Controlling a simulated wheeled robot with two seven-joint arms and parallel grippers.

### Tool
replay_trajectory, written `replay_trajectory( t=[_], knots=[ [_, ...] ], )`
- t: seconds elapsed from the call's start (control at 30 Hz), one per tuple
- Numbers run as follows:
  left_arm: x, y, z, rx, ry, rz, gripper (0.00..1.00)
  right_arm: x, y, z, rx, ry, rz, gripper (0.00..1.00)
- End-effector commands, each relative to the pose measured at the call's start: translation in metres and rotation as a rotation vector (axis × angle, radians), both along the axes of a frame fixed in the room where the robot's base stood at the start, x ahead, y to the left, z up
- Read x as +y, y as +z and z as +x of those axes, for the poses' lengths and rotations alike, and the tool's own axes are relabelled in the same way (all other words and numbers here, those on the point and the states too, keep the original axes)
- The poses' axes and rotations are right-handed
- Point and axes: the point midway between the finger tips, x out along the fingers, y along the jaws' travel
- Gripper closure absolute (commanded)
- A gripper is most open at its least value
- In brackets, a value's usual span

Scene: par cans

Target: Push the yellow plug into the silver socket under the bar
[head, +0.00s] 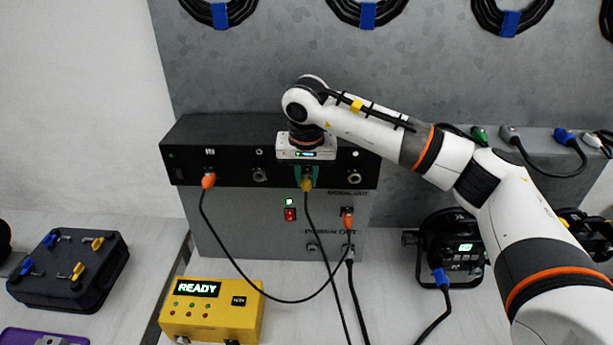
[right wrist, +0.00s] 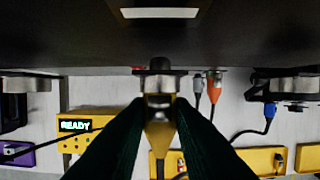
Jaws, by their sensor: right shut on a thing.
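My right gripper (head: 306,182) comes down over the black bar (head: 230,150) and is shut on the yellow plug (head: 307,185). In the right wrist view, the dark fingers close on the yellow plug (right wrist: 160,135) from both sides. The plug points at the silver socket (right wrist: 160,83) under the bar, in line with it. Its tip looks at or just in the socket; how deep I cannot tell. In the head view the gripper hides this socket. Its cable hangs down. My left gripper is not in view.
Similar silver sockets (head: 259,174) (head: 354,178) flank the gripper. An orange plug (head: 208,181) sits at the bar's left, its cable looping to another orange plug (head: 347,220) below. A yellow box (head: 205,318) reading READY and a dark case (head: 68,268) stand on the table.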

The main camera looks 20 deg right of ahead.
Motion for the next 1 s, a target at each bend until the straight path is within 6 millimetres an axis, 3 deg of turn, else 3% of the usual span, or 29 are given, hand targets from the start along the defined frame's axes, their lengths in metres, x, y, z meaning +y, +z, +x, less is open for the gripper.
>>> replay_trajectory(
  t=[0.2,0.23,0.4,0.77,1.0],
  knots=[
    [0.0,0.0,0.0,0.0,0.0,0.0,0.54,0.0,0.0,0.001,-0.001,0.0,0.0,1.0],
    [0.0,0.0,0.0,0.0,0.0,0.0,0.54,0.0,0.0,0.001,-0.001,0.0,0.0,0.77],
    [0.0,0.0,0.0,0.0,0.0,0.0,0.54,0.0,0.0,0.001,-0.001,0.0,0.0,0.54],
    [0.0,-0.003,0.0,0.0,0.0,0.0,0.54,0.0,0.006,0.0,-0.003,0.0,0.001,0.54],
    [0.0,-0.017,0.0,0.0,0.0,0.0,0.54,0.005,0.049,-0.008,-0.008,0.001,0.002,0.54]
  ],
)
